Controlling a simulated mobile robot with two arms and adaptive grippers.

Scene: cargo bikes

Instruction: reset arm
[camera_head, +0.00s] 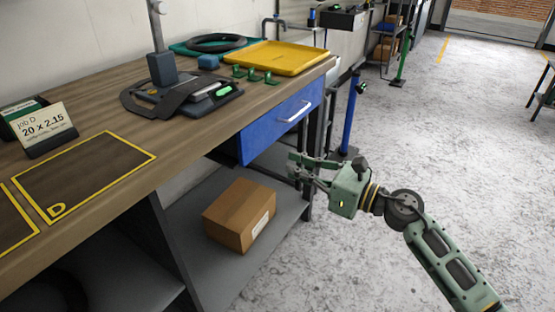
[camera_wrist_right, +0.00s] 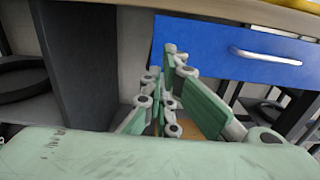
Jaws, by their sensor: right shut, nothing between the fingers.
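My right gripper (camera_head: 298,170) is green and shut, with nothing between its fingers. In the head view it hangs in the air in front of the workbench, below the blue drawer (camera_head: 282,118). In the right wrist view the right gripper (camera_wrist_right: 168,110) points toward the bench, with the drawer (camera_wrist_right: 225,55) and its silver handle (camera_wrist_right: 265,56) behind and to the right. I cannot tell the exact gap to the bench. My left gripper is in neither view.
The wooden workbench (camera_head: 185,125) holds a yellow tray (camera_head: 274,58), a scale-like device (camera_head: 175,95), small green parts (camera_head: 254,75) and a "Job D" card (camera_head: 45,128). A cardboard box (camera_head: 240,214) sits on the lower shelf. A blue post (camera_head: 351,110) stands behind. The floor (camera_head: 460,130) at right is clear.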

